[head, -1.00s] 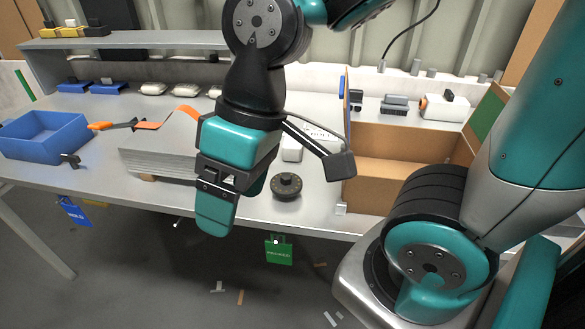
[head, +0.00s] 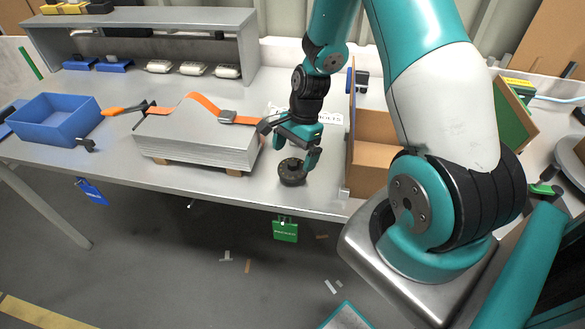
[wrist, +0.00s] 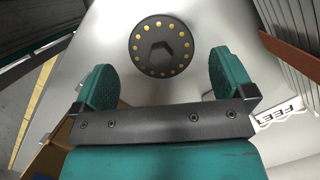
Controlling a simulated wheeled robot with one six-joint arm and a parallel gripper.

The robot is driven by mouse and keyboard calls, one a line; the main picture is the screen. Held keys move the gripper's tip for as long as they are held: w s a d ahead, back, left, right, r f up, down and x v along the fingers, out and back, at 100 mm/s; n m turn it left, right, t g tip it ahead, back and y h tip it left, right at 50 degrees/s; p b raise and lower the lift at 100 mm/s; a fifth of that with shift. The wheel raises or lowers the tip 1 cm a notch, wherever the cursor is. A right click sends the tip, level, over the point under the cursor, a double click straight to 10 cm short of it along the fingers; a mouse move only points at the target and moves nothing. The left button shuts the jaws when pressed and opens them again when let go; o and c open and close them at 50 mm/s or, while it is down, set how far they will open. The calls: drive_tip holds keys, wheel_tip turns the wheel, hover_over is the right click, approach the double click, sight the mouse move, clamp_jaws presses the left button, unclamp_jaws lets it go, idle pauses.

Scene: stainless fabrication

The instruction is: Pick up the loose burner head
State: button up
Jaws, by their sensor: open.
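The loose burner head is a dark round disc (head: 292,172) with a raised hub, lying on the steel bench near its front edge. In the wrist view the burner head (wrist: 161,46) shows a ring of brass-coloured dots and a dark hexagonal centre. My gripper (head: 296,155) is close above it in the head view, pointing down, and hides part of it. In the wrist view my gripper (wrist: 165,82) is open, with its two teal fingers apart. The burner head lies just beyond the fingertips, roughly centred between them, and nothing is held.
A strapped stack of grey sheets (head: 195,140) stands left of the burner head. A cardboard box (head: 372,165) stands close on the right. A blue bin (head: 57,122) is at the far left. The bench's front edge (head: 240,196) is near.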

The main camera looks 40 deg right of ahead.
sight(294, 162)
drive_tip(key=x, duration=0.3)
drive_tip(key=p+x, duration=0.1)
drive_tip(key=shift+d+f, duration=0.25)
drive_tip(key=shift+f, duration=0.25)
drive_tip(key=c, duration=0.9)
drive_tip(key=shift+c, duration=0.7)
drive_tip(key=shift+r, duration=0.15)
